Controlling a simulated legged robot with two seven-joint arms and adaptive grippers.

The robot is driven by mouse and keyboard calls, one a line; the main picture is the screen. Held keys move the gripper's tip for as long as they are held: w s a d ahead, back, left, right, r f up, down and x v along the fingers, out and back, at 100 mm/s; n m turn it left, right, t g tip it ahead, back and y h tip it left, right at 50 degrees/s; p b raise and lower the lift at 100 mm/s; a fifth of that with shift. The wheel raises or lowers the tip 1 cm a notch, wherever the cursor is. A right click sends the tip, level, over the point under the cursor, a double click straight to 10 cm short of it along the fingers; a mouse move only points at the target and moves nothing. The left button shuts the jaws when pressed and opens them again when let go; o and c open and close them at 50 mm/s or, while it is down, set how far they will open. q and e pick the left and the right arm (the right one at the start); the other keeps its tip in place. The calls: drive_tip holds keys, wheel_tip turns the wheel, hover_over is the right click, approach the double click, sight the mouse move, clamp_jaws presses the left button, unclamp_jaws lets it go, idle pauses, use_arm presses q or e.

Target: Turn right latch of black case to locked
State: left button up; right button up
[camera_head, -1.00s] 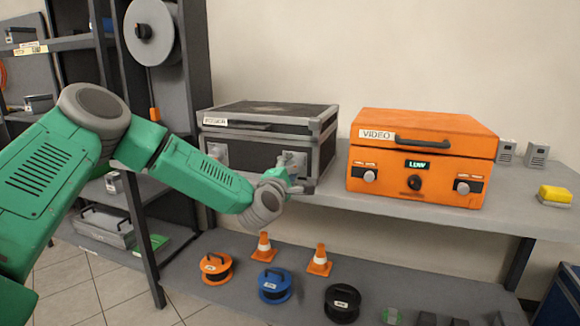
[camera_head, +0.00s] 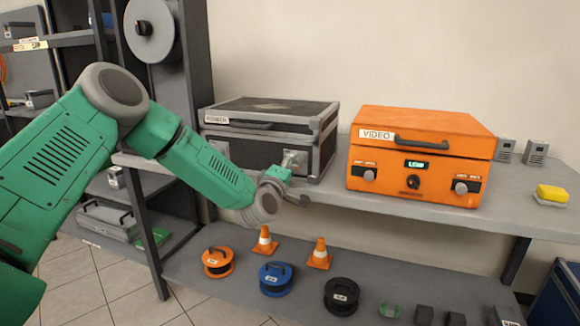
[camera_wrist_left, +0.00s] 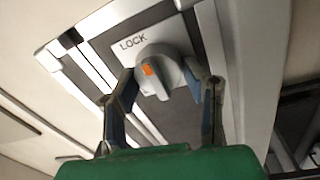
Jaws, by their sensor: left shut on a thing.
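The black case (camera_head: 262,117) with grey edging stands on the shelf. Its right latch shows as a grey knob on a silver plate (camera_head: 295,161), partly hidden by my left gripper (camera_head: 284,176). In the left wrist view the latch knob (camera_wrist_left: 157,75) has a raised bar with an orange mark, slanted in the picture. The printed word LOCK is just above it on the plate. My left gripper (camera_wrist_left: 163,90) is shut on the knob, one finger on each side. The left latch (camera_head: 219,147) is partly behind my arm. My right gripper is not in view.
An orange VIDEO case (camera_head: 421,122) stands to the right on the same shelf (camera_head: 400,208). A yellow sponge-like block (camera_head: 553,193) is at the far right. Reels and two cones (camera_head: 319,254) are on the lower shelf. A dark upright rack is at left.

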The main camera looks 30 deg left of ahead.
use_arm(q)
drive_tip(key=shift+s+d+f, duration=0.1)
drive_tip(key=shift+d+f, duration=0.1)
drive_tip(key=shift+f, duration=0.3)
drive_tip(key=o, duration=1.1)
drive_tip(key=shift+r, duration=0.2)
drive_tip(key=v, duration=1.1)
drive_tip(key=shift+s+d, duration=0.1)
drive_tip(key=shift+s, duration=0.25)
